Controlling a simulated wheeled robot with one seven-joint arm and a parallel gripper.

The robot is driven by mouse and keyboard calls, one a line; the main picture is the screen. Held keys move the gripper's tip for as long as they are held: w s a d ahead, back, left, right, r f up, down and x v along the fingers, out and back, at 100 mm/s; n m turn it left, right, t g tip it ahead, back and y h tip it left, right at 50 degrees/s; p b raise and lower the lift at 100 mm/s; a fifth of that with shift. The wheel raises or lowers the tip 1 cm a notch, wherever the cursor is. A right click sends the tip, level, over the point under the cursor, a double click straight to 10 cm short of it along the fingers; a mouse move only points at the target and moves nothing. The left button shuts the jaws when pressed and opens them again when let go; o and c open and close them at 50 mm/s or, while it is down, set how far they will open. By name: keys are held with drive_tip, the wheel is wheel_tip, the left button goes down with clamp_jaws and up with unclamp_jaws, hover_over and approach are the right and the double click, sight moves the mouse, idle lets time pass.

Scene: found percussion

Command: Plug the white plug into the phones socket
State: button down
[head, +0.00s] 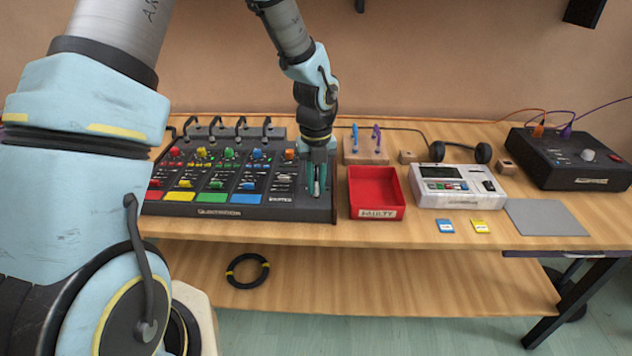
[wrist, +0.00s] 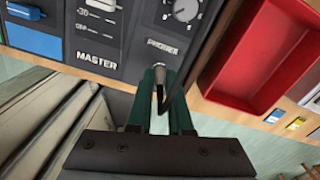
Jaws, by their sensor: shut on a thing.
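My gripper (head: 316,182) is over the right end of the black mixer (head: 222,212). Its green fingers are shut on the white plug (wrist: 160,76), which also shows as a small pale upright piece in the head view (head: 317,189). The fingertips are beside a small white label on the mixer panel that seems to read PHONES (wrist: 162,48). I cannot make out the phones socket, nor whether the plug's tip touches the panel or is in it.
A red tray (head: 376,212) stands close to the mixer's right side. Beyond are a wooden block with blue and purple plugs (head: 365,156), headphones (head: 461,152), a white device (head: 457,186) and a black box (head: 572,158). Colored faders and knobs fill the mixer's left part.

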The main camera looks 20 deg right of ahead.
sight(315, 181)
drive_tip(key=shift+f, duration=0.35)
drive_tip(key=c, duration=0.8)
unclamp_jaws()
drive_tip(key=shift+o, duration=0.2)
wheel_tip(315, 181, up, 11)
drive_tip(key=shift+f+b, duration=0.1)
drive_tip(key=shift+b, duration=0.75)
drive_tip(key=shift+a, duration=0.1)
